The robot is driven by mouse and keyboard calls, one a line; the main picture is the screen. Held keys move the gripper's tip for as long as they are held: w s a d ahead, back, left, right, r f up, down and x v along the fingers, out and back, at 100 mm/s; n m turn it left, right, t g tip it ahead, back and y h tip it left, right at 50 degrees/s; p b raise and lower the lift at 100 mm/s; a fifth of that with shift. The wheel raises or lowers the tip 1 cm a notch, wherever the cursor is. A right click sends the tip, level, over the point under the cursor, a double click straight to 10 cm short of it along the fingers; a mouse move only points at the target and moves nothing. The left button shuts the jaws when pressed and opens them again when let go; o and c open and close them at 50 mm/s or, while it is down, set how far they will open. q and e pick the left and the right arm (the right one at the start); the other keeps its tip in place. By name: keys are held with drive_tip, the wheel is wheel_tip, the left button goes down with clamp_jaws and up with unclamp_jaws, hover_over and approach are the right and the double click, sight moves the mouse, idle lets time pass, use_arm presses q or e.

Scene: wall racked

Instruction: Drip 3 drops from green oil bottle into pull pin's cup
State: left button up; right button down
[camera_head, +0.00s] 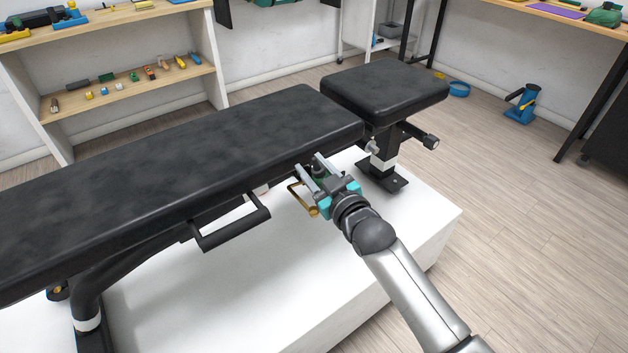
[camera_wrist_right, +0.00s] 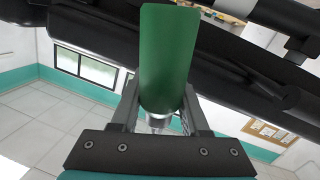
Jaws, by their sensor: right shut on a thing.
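My right gripper (camera_head: 313,168) is shut on the green oil bottle (camera_head: 320,172), beside and below the near edge of the bench's long black pad. In the right wrist view the green bottle (camera_wrist_right: 168,58) stands out between the fingers, with a clear or metallic end (camera_wrist_right: 158,121) near the gripper body. A silver knob (camera_head: 372,147), which may be the pull pin, shows under the seat pad, to the right of the gripper and apart from it. I cannot make out its cup. My left gripper is not in view.
The black weight bench (camera_head: 190,160) stands on a white platform (camera_head: 420,222). A black handle bar (camera_head: 235,228) juts out left of the gripper. A brass-coloured bracket (camera_head: 302,200) shows beside the gripper. Shelves (camera_head: 130,92) stand behind. The floor at right is mostly clear.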

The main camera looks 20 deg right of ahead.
use_arm(q)
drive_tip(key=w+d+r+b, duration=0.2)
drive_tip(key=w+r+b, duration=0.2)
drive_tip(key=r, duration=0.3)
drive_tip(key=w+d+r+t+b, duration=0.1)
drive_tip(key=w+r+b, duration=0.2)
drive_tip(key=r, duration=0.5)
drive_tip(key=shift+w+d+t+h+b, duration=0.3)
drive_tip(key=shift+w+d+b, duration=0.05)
drive_tip(key=shift+b, duration=0.3)
use_arm(e)
drive_tip(key=d+f+n+g+h, duration=0.1)
drive_tip(key=d+f+n, duration=0.2)
drive_tip(key=f+n, duration=0.3)
wheel_tip(320, 180, down, 3)
drive_tip(key=shift+r+h, duration=0.1)
drive_tip(key=shift+h, duration=0.2)
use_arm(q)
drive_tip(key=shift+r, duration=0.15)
use_arm(e)
drive_tip(key=shift+f, duration=0.2)
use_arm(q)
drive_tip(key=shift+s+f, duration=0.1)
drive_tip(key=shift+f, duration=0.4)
